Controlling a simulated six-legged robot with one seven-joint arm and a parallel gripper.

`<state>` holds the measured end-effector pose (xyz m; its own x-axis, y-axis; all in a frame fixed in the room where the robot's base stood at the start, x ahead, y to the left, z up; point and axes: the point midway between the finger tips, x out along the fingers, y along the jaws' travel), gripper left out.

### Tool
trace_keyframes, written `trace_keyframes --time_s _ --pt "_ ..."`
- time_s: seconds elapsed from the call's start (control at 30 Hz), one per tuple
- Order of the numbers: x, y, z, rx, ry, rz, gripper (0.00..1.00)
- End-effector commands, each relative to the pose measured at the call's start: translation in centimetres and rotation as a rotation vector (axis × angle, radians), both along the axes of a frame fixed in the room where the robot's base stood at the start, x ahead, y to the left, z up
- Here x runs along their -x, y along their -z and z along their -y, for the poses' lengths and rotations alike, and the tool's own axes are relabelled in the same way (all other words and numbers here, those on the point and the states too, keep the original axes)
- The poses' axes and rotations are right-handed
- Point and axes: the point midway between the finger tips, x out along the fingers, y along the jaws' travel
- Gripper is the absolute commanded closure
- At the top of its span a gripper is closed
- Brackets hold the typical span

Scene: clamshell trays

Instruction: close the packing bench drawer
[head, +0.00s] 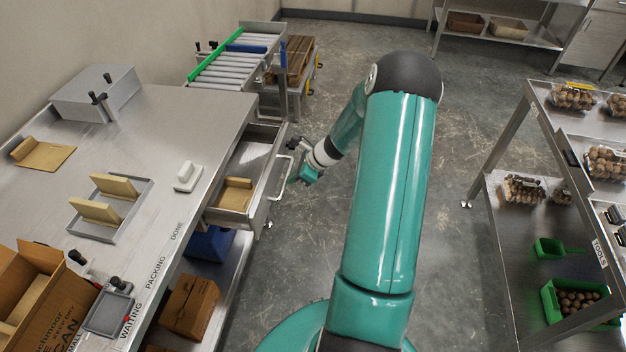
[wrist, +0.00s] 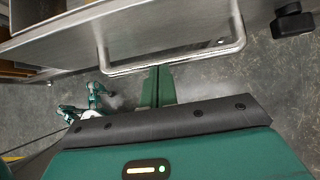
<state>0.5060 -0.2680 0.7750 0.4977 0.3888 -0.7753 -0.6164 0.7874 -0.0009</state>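The packing bench drawer (head: 262,185) is pulled out from the right side of the steel bench, with a cardboard piece (head: 236,194) inside. Its pale bar handle (head: 283,178) is on the front, facing my gripper (head: 300,172). In the wrist view the drawer front (wrist: 170,22) spans the top and the handle (wrist: 200,54) crosses below it. My gripper (wrist: 157,86) has its two green fingers together, tips at the handle bar near its middle. I cannot tell whether the tips touch the bar. No part of the bar shows between the fingers.
The bench top (head: 200,125) holds a grey box (head: 95,92), a white block (head: 187,176) and a card holder (head: 112,207). A roller conveyor (head: 235,65) stands behind the bench. A shelf rack (head: 510,215) with clamshells is at right. The floor (head: 310,235) beside the drawer is clear.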

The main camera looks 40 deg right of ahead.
Motion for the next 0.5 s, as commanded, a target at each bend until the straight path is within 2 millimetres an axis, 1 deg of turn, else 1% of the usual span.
trace_keyframes --time_s 0.03,0.2,0.4,0.5 --pt "-1.2 0.1 -1.2 -0.001 -0.007 0.000 1.00" --pt "-5.0 0.0 -4.1 -0.001 -0.007 0.000 1.00" --pt "-8.6 0.1 -6.9 -0.001 -0.005 -0.001 1.00" --pt "-10.1 0.1 -7.9 0.000 -0.003 0.000 1.00"
